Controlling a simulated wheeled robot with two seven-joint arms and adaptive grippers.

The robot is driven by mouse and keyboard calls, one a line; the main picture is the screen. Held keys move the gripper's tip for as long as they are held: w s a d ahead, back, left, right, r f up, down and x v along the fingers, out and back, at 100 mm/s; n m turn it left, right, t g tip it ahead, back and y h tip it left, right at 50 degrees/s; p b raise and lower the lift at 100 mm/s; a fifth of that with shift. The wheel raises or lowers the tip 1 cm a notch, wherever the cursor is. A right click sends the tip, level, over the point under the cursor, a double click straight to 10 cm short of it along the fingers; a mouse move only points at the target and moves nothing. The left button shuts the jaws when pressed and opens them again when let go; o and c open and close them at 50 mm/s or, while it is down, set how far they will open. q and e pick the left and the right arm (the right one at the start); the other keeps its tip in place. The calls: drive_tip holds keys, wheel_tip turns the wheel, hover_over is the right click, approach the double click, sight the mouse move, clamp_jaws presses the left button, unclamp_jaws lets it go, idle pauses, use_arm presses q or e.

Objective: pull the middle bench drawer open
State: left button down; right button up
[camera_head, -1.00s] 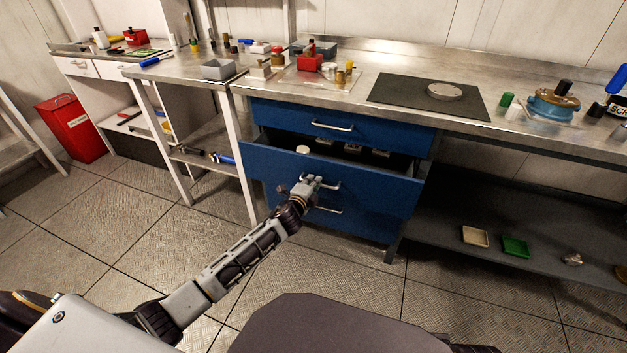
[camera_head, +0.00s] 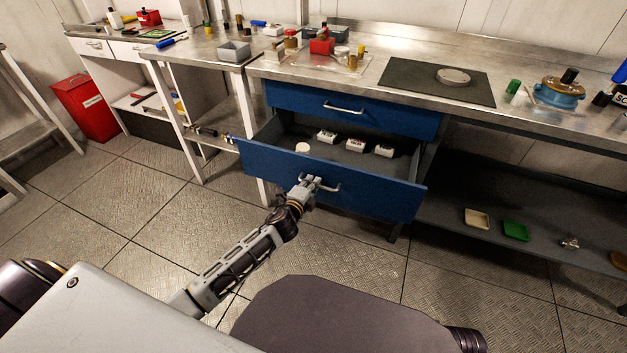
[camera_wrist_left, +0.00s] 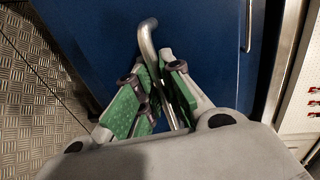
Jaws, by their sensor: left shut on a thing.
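The middle bench drawer (camera_head: 385,192) is blue and stands well open below the closed top drawer (camera_head: 385,117). Inside it lie several small white boxes (camera_head: 356,145) and a round pale disc (camera_head: 302,148). My left gripper (camera_head: 312,184) is shut on the drawer's metal bar handle (camera_head: 332,188), left of the drawer front's middle. In the left wrist view the green-padded fingers (camera_wrist_left: 150,95) close around the handle (camera_wrist_left: 148,38), against the blue front. The lower drawer is hidden behind the open one. My right gripper is not in view.
The steel bench top (camera_head: 300,75) above holds a dark mat (camera_head: 420,80), a red block (camera_head: 321,46) and a blue round device (camera_head: 558,92). A lower shelf (camera_head: 490,190) lies to the right. A red bin (camera_head: 85,107) stands far left. The plate floor before the drawer is clear.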

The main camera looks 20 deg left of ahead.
use_arm(q)
drive_tip(key=shift+s, duration=0.1)
drive_tip(key=c, duration=1.5)
unclamp_jaws()
drive_tip(key=shift+s, duration=0.1)
drive_tip(key=shift+v, duration=5.85)
